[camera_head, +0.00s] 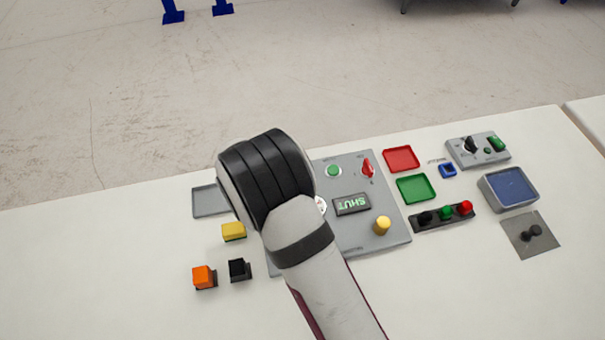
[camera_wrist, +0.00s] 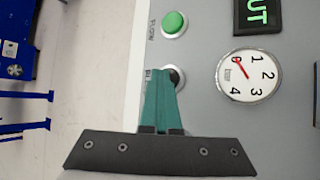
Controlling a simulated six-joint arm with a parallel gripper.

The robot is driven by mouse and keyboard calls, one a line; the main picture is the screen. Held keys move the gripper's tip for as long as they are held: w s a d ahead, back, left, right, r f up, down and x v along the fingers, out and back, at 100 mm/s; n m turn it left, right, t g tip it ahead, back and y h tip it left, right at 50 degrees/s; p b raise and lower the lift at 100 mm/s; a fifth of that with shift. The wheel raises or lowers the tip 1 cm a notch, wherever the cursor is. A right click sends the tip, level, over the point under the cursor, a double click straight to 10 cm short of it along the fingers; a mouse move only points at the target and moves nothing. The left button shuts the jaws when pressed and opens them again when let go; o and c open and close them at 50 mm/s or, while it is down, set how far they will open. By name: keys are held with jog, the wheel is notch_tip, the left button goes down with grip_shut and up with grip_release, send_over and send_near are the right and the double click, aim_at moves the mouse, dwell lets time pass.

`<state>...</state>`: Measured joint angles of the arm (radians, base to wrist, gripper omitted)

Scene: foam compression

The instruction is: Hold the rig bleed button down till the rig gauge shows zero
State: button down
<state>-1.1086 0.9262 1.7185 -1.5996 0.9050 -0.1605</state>
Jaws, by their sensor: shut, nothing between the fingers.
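My gripper (camera_wrist: 163,74) is shut, its two teal fingers together and empty. Its tips overlap the black bleed button (camera_wrist: 179,75), whose label is partly covered and reads "BL". I cannot tell whether the tips touch the button or how far it is pressed. The rig gauge (camera_wrist: 250,77) is a round white dial right of the button, marked 0 to 4. Its red needle points at or very near 0. In the head view my wrist hides the gripper and the button, and only an edge of the gauge (camera_head: 321,206) shows.
The grey rig panel (camera_head: 384,236) carries a green button (camera_head: 334,170), a red knob (camera_head: 368,168), a "SHUT" display (camera_head: 352,204) and a yellow knob (camera_head: 382,225). Orange (camera_head: 203,277), black (camera_head: 238,269) and yellow (camera_head: 233,231) blocks lie left. Trays and small fixtures stand right.

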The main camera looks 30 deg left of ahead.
jog(key=shift+r, duration=0.8)
jog(key=shift+r, duration=2.55)
